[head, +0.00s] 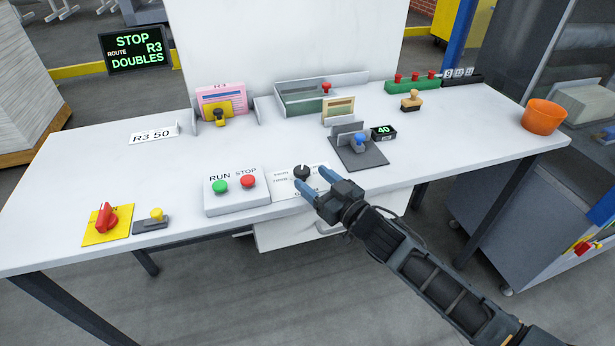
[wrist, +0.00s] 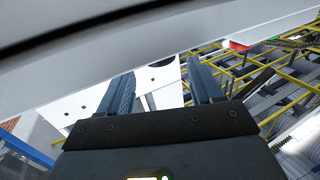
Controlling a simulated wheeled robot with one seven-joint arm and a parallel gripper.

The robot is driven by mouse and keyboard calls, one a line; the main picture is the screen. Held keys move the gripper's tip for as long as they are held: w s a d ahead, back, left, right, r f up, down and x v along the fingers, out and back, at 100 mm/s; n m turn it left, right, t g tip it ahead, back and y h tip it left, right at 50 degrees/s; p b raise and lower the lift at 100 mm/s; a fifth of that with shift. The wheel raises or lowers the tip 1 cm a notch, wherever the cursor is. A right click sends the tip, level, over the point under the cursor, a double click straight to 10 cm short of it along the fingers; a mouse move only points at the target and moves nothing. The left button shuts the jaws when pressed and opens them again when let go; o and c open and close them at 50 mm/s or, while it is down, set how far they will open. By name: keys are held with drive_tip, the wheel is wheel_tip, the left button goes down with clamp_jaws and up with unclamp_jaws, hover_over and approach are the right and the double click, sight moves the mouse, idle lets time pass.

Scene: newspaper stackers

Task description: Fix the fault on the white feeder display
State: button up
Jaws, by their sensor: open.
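The black display (head: 136,49) at the back left reads "STOP ROUTE R3 DOUBLES" in green. A white panel (head: 316,170) with a black rotary knob (head: 302,172) lies at the front middle of the table; my fingers hide part of its lettering. My gripper (head: 311,180) is open with blue fingers, beside the knob at its lower right. I cannot tell whether it touches the panel. In the wrist view my gripper (wrist: 159,72) shows nothing between its fingers. A white box with a green RUN button (head: 220,187) and red STOP button (head: 248,181) stands left of the panel.
On the white table (head: 150,165) are a red rotary switch (head: 106,217), a yellow-knobbed lever (head: 156,217), an "R3 50" card (head: 153,134), a blue-knobbed fixture (head: 360,147), a "40" counter (head: 384,132), a tray (head: 300,88) and an orange bowl (head: 543,115). The right front is clear.

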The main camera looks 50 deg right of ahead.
drive_tip(key=shift+v, duration=1.25)
